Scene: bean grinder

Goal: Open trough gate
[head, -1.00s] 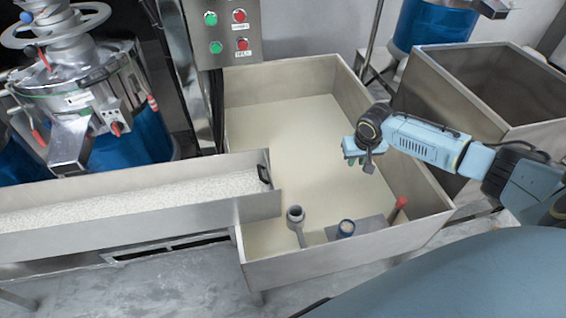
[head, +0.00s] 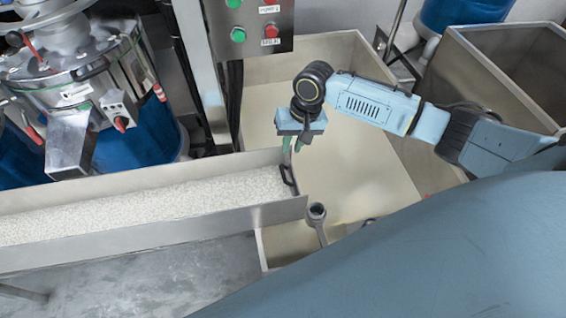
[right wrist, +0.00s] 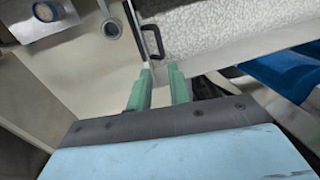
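The metal trough (head: 150,232) runs in from the left in the head view, filled with pale beans (head: 150,203). At its right end is the gate with a black handle (head: 288,175). The handle also shows in the right wrist view (right wrist: 152,41), just beyond the fingertips. My right gripper (head: 292,146) points down close above the handle, apart from it. Its two green fingers (right wrist: 159,72) are parted, with nothing seen between them. The thin gate plate below the handle is hard to make out. My left gripper is not in view.
A large metal bin (head: 385,165) with a pale bottom lies beyond the trough's end. A grey pipe with a round top (head: 317,212) stands in it near the trough. A control box (head: 250,35) on a post stands behind, and a grinder (head: 75,85) at left.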

